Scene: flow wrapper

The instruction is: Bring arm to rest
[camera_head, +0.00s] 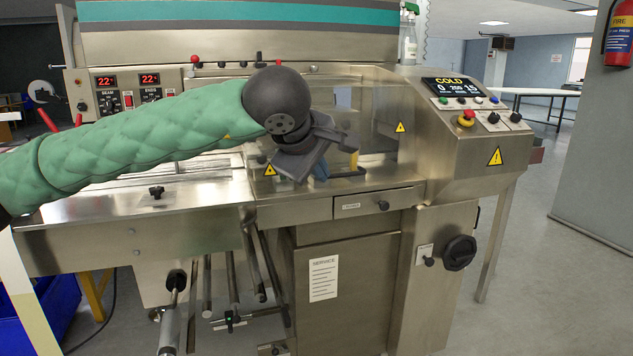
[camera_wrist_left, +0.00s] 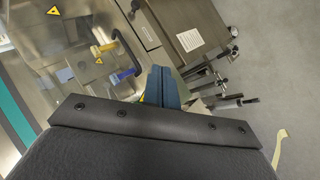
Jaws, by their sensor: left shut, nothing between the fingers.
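My left arm, in a green quilted sleeve, reaches in from the left of the head view. Its left gripper (camera_head: 320,170) is in front of the clear guard of the flow wrapper (camera_head: 345,260), mostly hidden behind the dark wrist. In the left wrist view the blue-grey fingers of the left gripper (camera_wrist_left: 162,88) are together and hold nothing. Beyond them are the machine's guard, with yellow and blue parts at it, and the service door (camera_wrist_left: 190,38). My right gripper is in neither view.
The control panel (camera_head: 462,95) with a red stop button (camera_head: 466,118) is at the right of the machine. A drawer (camera_head: 378,205) and a black handwheel (camera_head: 459,253) are on the front. A blue bin (camera_head: 50,312) is at the lower left. Floor is clear at the right.

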